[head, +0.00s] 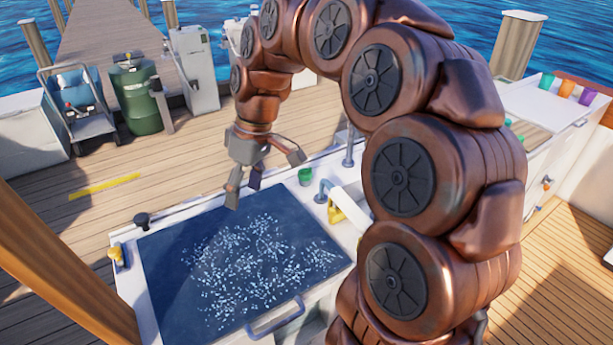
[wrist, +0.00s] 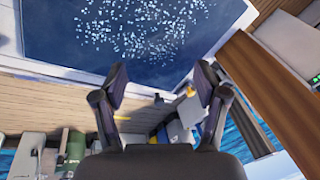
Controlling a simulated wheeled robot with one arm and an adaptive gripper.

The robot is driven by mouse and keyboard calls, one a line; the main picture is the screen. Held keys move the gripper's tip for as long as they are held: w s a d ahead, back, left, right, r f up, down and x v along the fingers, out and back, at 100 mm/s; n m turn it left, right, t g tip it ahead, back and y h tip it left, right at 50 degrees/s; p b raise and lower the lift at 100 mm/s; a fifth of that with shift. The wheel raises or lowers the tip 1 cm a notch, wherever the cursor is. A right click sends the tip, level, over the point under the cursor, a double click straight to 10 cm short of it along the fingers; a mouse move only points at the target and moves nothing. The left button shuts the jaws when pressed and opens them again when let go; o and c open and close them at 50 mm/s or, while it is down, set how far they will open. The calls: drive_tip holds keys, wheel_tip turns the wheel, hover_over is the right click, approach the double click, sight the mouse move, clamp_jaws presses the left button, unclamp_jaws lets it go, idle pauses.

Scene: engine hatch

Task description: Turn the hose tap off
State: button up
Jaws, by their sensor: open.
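My gripper (head: 262,176) is open and empty, pointing down above the far edge of a dark blue hatch lid. Its two spread fingers also show in the wrist view (wrist: 163,85), with nothing between them. A small grey-blue curved spout (head: 323,190) stands on the white rim right of the lid, to the right of my gripper and apart from it. A small fitting with an orange part (head: 546,182) is on the white cabinet side at far right. I cannot tell which of these is the hose tap, or its handle position.
The hatch lid (head: 180,285) has white flecks and a front handle (head: 275,318). A green cup (head: 305,176) and yellow object (head: 336,212) are near the spout. A green barrel (head: 135,98) and cart (head: 75,110) stand on the dock. A wooden post (head: 60,260) rises at left.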

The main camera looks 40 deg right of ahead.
drive_tip(key=w+d+f+n+t+b, duration=0.1)
drive_tip(key=w+d+f+b, duration=0.1)
drive_tip(key=w+d, duration=0.55)
drive_tip(key=n+t+b, duration=0.1)
drive_tip(key=t+b, duration=0.1)
drive_tip(key=b, duration=0.2)
hover_over(307, 169)
drive_tip(key=s+d, duration=0.2)
wheel_tip(307, 169, down, 10)
drive_tip(key=shift+x, duration=3.7)
drive_tip(key=shift+w+a+r, duration=0.1)
drive_tip(key=shift+a, duration=0.05)
drive_tip(key=c, duration=1.1)
